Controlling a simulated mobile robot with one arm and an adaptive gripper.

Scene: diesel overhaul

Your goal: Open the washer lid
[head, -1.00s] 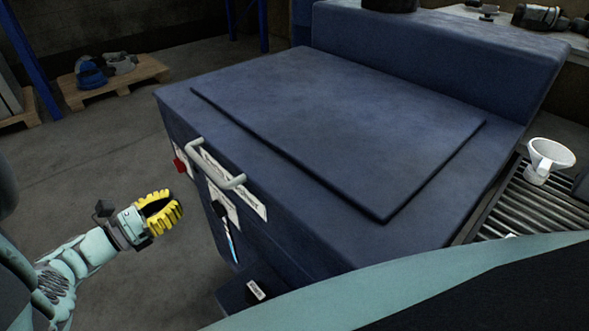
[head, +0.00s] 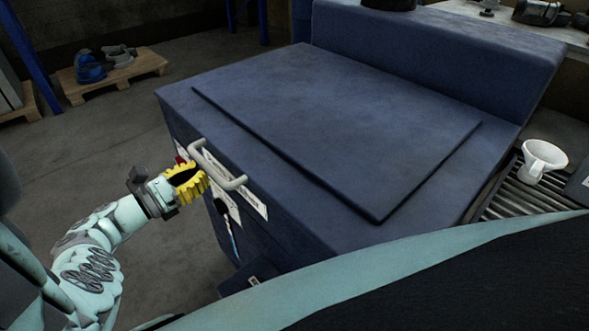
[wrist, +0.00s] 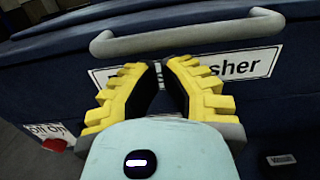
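The washer (head: 270,215) is a dark blue cabinet with a flat, slightly raised lid (head: 340,120) lying closed on top. A grey bar handle (head: 215,165) is on its front edge, above a white label; it spans the upper part of the wrist view (wrist: 190,38). My gripper (head: 203,178), with yellow ribbed fingers and dark pads, is just in front of the handle's left part. In the wrist view the fingertips (wrist: 162,63) point at the label just below the bar, with a narrow gap between them and nothing held. Contact with the handle cannot be told.
A red knob (wrist: 58,144) is on the washer front at the left. A roller conveyor (head: 505,195) with a white cup-like part (head: 541,160) stands at the right. A wooden pallet (head: 110,75) holds parts at the back left. The floor left of the washer is clear.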

